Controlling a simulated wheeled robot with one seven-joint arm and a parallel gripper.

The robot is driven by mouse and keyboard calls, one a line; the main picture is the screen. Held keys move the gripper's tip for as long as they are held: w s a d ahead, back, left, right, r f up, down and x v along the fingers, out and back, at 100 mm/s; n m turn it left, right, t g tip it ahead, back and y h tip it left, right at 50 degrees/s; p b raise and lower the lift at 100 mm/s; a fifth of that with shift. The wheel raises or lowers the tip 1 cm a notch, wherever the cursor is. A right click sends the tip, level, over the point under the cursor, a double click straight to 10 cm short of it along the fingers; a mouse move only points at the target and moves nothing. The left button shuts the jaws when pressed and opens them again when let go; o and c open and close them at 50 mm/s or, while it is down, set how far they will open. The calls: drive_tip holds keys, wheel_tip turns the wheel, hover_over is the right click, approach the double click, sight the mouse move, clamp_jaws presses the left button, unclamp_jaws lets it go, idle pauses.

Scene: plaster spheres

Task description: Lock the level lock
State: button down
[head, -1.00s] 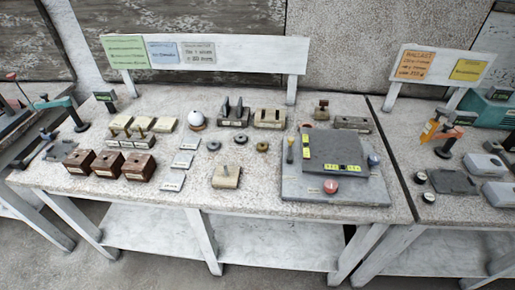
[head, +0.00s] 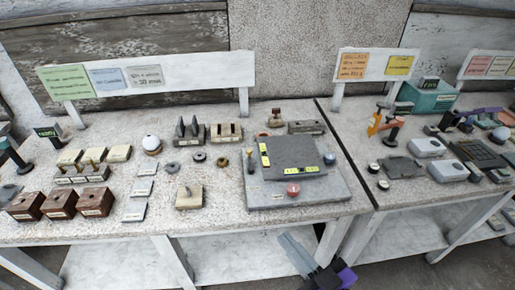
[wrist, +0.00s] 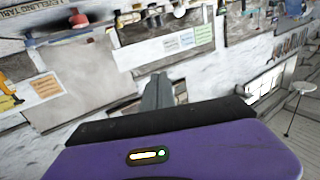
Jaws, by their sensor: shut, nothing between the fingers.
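A levelling device stands on the right part of the middle bench: a grey base slab (head: 330,196) carries a dark tilting plate (head: 296,158) with yellow-green bubble levels (head: 301,170) on its edges. I cannot tell which part is the lock. My gripper (head: 286,240) is shut and empty, low in front of the bench, below and apart from the device. The wrist view shows its grey fingers (wrist: 160,88) pointing at the far wall.
Brown blocks (head: 60,203), a white sphere (head: 151,143) and small weights fill the bench's left part. A sign board (head: 160,75) stands behind. A second bench (head: 400,205) adjoins at right with scales and tools. Floor in front is clear.

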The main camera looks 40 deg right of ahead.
drive_tip(key=w+d+r+m+g+h, duration=0.1)
drive_tip(key=w+d+m+g, duration=0.1)
drive_tip(key=w+d, duration=0.7)
drive_tip(key=w+d+r+m+g+h, duration=0.1)
drive_tip(key=w+d+r+m, duration=0.15)
drive_tip(key=w+d, duration=0.65)
drive_tip(key=w+d+r+m+g, duration=0.1)
drive_tip(key=w+d+m+g, duration=0.2)
drive_tip(key=w, duration=1.1)
wheel_tip(320, 180, down, 6)
drive_tip(key=s+m+g+y, duration=0.2)
drive_tip(key=g+y, duration=0.1)
drive_tip(key=g, duration=0.1)
drive_tip(key=shift+s+a+r+g+p, duration=0.15)
drive_tip(key=shift+s+a+g+p, duration=0.15)
drive_tip(key=shift+p, duration=0.15)
drive_tip(key=p, duration=0.1)
hover_over(250, 160)
drive_tip(key=s+d, duration=0.2)
wheel_tip(250, 160, down, 8)
drive_tip(key=shift+w+d+f, duration=0.1)
drive_tip(key=shift+f, duration=0.05)
